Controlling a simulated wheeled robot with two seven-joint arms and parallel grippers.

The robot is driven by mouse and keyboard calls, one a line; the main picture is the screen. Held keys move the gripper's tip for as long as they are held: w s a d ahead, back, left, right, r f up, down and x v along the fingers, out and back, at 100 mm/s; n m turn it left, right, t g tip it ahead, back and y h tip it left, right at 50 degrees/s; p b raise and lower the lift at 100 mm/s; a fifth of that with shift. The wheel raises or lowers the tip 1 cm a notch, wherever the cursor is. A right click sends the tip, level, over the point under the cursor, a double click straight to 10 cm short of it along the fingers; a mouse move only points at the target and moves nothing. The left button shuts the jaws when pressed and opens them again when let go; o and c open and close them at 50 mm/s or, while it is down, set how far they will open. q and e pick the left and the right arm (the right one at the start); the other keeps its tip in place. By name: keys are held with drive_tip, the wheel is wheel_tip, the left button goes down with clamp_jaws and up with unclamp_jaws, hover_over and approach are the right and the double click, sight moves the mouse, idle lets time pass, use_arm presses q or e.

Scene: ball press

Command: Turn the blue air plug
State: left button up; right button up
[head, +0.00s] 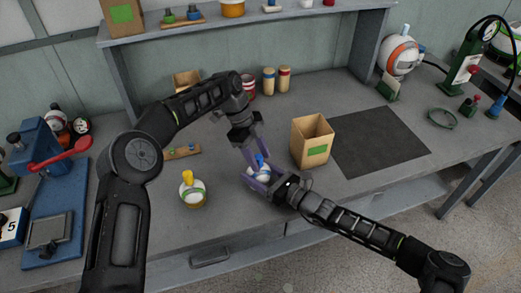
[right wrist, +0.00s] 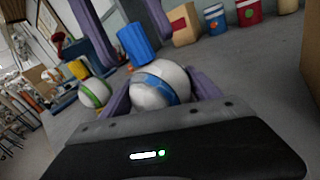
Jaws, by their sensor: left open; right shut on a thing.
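The blue air plug (head: 260,161) stands on top of a white ball with a blue stripe (right wrist: 160,88). The plug also shows in the right wrist view (right wrist: 138,45), leaning slightly. My right gripper (head: 260,177) is shut on the ball, with one purple finger on each side; it also shows in the right wrist view (right wrist: 160,97). My left gripper (head: 254,153) is open just above the ball, pointing down. In the right wrist view its purple fingers (right wrist: 124,24) are on either side of the plug; contact cannot be told.
A white ball with a green stripe and yellow plug (head: 193,193) stands to the left. An open cardboard box (head: 312,142) is close at the right, beside a dark mat (head: 380,141). A blue press with a red lever (head: 50,165) is at far left.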

use_arm(q)
drive_tip(key=n+t, duration=0.1)
drive_tip(key=n, duration=0.1)
drive_tip(key=n+t, duration=0.1)
drive_tip(key=n, duration=0.2)
drive_tip(key=shift+h, duration=0.3)
drive_tip(key=n+t, duration=0.1)
drive_tip(key=n, duration=0.2)
drive_tip(key=n+t, duration=0.1)
drive_tip(key=n, duration=0.2)
drive_tip(key=shift+n, duration=0.4)
drive_tip(key=n+t+y, duration=0.1)
drive_tip(key=n, duration=0.1)
drive_tip(key=n+t+y, duration=0.1)
drive_tip(key=n, duration=0.2)
drive_tip(key=shift+n, duration=0.3)
drive_tip(key=n+y, duration=0.1)
drive_tip(key=n, duration=0.2)
drive_tip(key=n+y, duration=0.1)
drive_tip(key=n, duration=0.2)
drive_tip(key=shift+w+n+t+y, duration=0.1)
drive_tip(key=shift+n+t+y, duration=0.2)
drive_tip(key=shift+n+t, duration=0.1)
drive_tip(key=s+r+n+g, duration=0.1)
drive_tip(key=s+r+n, duration=0.4)
drive_tip(key=r, duration=0.5)
drive_tip(key=shift+s+d+r+n, duration=0.4)
drive_tip(key=shift+n, duration=0.3)
